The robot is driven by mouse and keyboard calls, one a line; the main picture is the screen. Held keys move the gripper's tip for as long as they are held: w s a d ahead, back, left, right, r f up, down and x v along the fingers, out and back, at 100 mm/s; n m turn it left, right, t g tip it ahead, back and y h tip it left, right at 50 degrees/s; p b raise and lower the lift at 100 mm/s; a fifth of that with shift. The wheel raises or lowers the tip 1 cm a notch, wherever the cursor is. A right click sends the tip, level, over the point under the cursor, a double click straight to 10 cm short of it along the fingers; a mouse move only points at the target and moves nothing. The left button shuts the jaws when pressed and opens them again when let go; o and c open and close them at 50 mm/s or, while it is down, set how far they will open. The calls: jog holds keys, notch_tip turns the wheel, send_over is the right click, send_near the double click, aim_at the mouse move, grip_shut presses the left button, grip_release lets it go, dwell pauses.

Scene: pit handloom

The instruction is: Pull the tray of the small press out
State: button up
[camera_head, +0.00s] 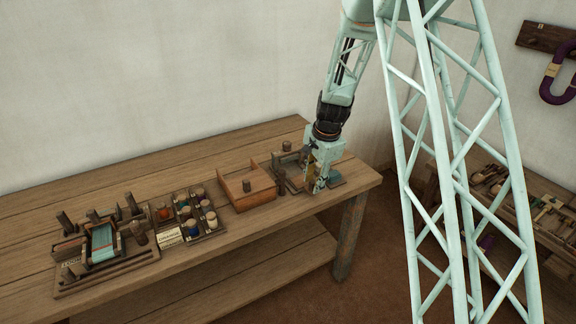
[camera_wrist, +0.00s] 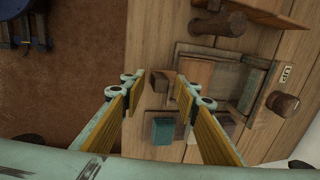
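The small press (camera_head: 283,170) stands at the right end of the bench, partly hidden behind my gripper (camera_head: 318,186). In the wrist view the press (camera_wrist: 195,72) shows as a wooden frame with a brown panel, a greenish bar and a dark round knob (camera_wrist: 282,102). I cannot tell for sure which part is its tray. My gripper (camera_wrist: 157,88) is open, its two yellow-faced fingers apart. A small brown wooden knob (camera_wrist: 160,82) shows between the fingertips; I see no contact. A teal block (camera_wrist: 163,130) lies between the fingers lower in the picture.
An open wooden box (camera_head: 247,188) with a knob stands left of the press. Further left are a rack of small jars (camera_head: 188,218) and a small loom-like device (camera_head: 102,243). The bench edge and floor are close to my gripper. Another bench (camera_head: 530,205) stands at right.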

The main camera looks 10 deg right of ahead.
jog(key=shift+r+p, duration=1.45)
jog(key=shift+r, duration=0.95)
jog(key=shift+r, duration=0.1)
jog(key=shift+s+a+r, duration=0.1)
jog(key=shift+s+r, duration=0.15)
jog(key=shift+r, duration=0.3)
jog(key=s+a+r+n+t, duration=0.15)
jog(key=s+r+n, duration=0.25)
jog(key=s+r, duration=0.85)
jog(key=s+a+r+n, duration=0.25)
jog(key=s+r, duration=0.75)
jog(key=r, duration=0.5)
jog(key=s+r+n, duration=0.3)
jog(key=s, duration=1.2)
jog(key=s+r+n, duration=0.4)
jog(key=s, duration=1.2)
jog(key=shift+s+d+h, duration=0.15)
jog(key=shift+s+h, duration=0.1)
jog(key=shift+h, duration=0.15)
